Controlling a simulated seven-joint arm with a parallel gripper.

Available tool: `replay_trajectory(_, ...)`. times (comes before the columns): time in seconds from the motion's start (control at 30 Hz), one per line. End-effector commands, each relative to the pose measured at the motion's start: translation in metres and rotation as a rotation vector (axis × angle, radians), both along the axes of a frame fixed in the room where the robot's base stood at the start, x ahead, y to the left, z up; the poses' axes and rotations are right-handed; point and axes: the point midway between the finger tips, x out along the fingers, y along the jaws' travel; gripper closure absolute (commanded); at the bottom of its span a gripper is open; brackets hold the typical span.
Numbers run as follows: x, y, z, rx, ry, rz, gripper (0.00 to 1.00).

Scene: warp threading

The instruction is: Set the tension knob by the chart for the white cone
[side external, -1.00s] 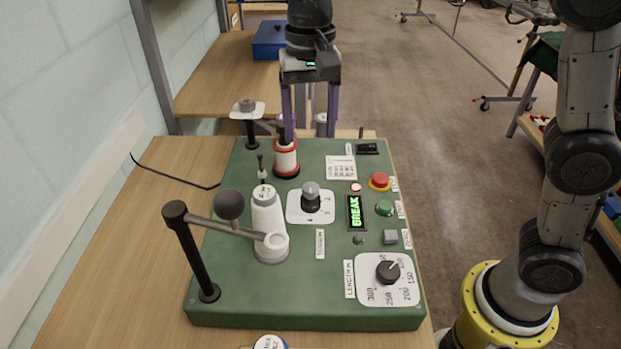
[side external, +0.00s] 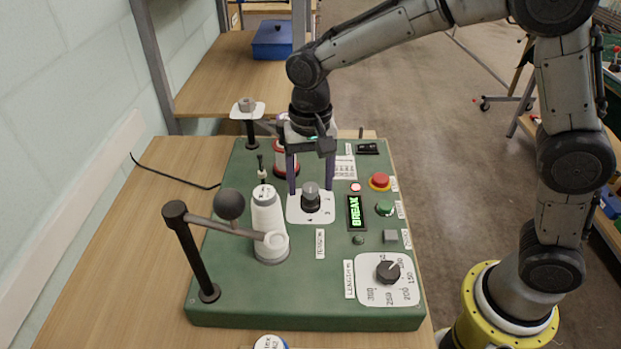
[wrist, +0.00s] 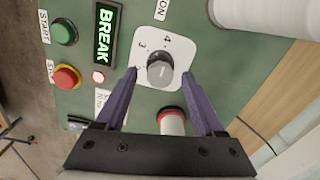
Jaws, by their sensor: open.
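The tension knob (side external: 311,196) is a dark knob with a grey top on a white numbered plate (side external: 295,214). In the wrist view the knob (wrist: 160,71) sits between and just beyond my fingertips, with 3 and 4 readable on its plate. My gripper (side external: 311,190) is open, its purple fingers pointing down on either side of the knob; I cannot tell whether they touch it. The white cone (side external: 266,213) stands on the green panel left of the knob. The chart (side external: 345,167) is a small white card behind the knob, partly covered by my gripper; its text is too small to read.
The display (side external: 356,212) reads BREAK. A red button (side external: 380,181), a green button (side external: 385,208) and the length dial (side external: 388,272) are at right. A red-and-white spool (side external: 280,158) is behind my gripper.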

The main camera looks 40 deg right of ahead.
Motion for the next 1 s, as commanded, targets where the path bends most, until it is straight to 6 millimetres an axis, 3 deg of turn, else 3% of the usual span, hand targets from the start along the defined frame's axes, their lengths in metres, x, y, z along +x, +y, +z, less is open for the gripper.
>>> replay_trajectory(0.1,0.0,0.0,0.0001,0.0,0.0,0.0,0.33)
replay_trajectory(0.47,0.0,0.0,0.0005,0.0,0.0,0.0,0.98)
replay_trajectory(1.0,0.0,0.0,0.001,0.0,-0.001,0.106,1.0)
